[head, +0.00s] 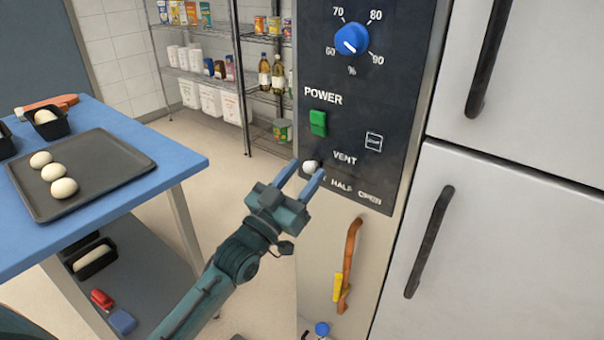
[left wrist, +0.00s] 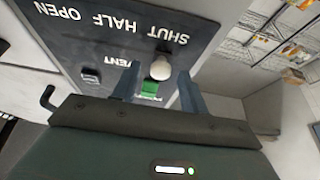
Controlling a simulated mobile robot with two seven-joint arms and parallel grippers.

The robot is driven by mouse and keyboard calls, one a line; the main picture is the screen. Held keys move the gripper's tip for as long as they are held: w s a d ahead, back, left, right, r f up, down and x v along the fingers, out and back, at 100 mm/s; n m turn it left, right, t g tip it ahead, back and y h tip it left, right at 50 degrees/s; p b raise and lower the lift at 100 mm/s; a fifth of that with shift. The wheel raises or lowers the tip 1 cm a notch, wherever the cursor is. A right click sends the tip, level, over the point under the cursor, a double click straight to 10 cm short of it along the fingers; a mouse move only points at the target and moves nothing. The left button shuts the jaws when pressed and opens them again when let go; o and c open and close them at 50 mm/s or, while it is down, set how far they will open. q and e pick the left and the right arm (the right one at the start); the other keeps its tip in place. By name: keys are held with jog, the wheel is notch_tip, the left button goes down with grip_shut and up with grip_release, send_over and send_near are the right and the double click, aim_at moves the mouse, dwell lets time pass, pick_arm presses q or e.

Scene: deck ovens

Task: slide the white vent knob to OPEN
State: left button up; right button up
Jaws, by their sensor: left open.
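The white vent knob (head: 309,167) is at the left end of the vent scale on the dark control panel (head: 345,110), below the word VENT. In the left wrist view, turned upside down, the knob (left wrist: 161,68) is beside the word SHUT, with HALF and OPEN further left. My left gripper (head: 303,178) is open in front of the panel, and its fingertips are close to the knob. In the left wrist view the knob shows between the two fingers; I cannot tell whether they touch it. The SHUT label is mostly hidden in the head view. My right gripper is not in view.
A green power switch (head: 318,122) and a blue dial (head: 351,39) are above the knob. White doors with black handles (head: 430,240) stand at right. An orange-brown handle (head: 349,255) hangs below. A blue table (head: 150,135) with a dough tray (head: 110,143) is at left.

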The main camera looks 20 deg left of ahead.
pick_arm(q)
jog(key=shift+w, duration=0.1)
jog(key=shift+c, duration=0.4)
grip_shut()
